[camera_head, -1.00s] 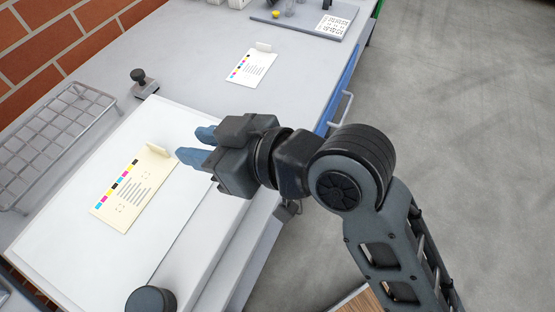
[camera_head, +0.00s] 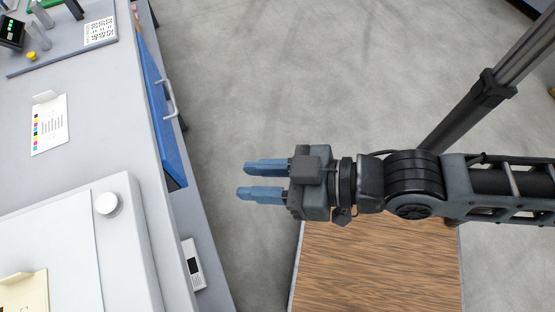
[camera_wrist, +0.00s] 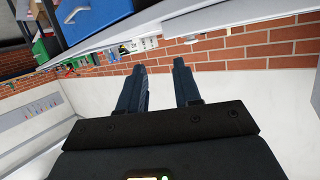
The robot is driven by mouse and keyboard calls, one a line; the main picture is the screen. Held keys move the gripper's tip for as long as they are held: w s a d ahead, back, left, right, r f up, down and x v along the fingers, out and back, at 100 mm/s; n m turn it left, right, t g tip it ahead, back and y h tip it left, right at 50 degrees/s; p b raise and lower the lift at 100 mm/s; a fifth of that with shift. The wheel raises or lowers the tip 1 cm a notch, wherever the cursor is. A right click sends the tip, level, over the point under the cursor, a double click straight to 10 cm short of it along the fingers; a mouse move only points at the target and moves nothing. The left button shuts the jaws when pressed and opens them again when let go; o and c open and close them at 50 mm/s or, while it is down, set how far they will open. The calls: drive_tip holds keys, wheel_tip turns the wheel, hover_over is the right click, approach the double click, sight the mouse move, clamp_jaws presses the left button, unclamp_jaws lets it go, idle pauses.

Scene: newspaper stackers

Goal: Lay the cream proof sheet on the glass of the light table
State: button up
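The cream proof sheet (camera_head: 24,293) lies on the glass of the light table (camera_head: 68,250) at the lower left of the head view, partly cut off by the frame edge. It has a raised tab at its top. My gripper (camera_head: 244,181) is well to the right of the light table, over the floor beside the counter. Its two blue fingers are apart with nothing between them. In the wrist view the fingers (camera_wrist: 160,75) are also apart and empty.
A white proof sheet (camera_head: 50,126) with colour patches lies on the counter farther back. A blue drawer front (camera_head: 160,110) with a handle (camera_head: 171,101) is on the counter's side. A white knob (camera_head: 106,204) stands by the light table. A wood-topped surface (camera_head: 375,260) lies below my arm.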

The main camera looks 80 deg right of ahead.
drive_tip(key=d+v, duration=0.1)
drive_tip(key=v, duration=0.6)
drive_tip(key=shift+d+r+h, duration=0.2)
drive_tip(key=shift+d+h, duration=0.1)
drive_tip(key=shift+d, duration=0.05)
drive_tip(key=shift+c, duration=0.5)
idle(1.9)
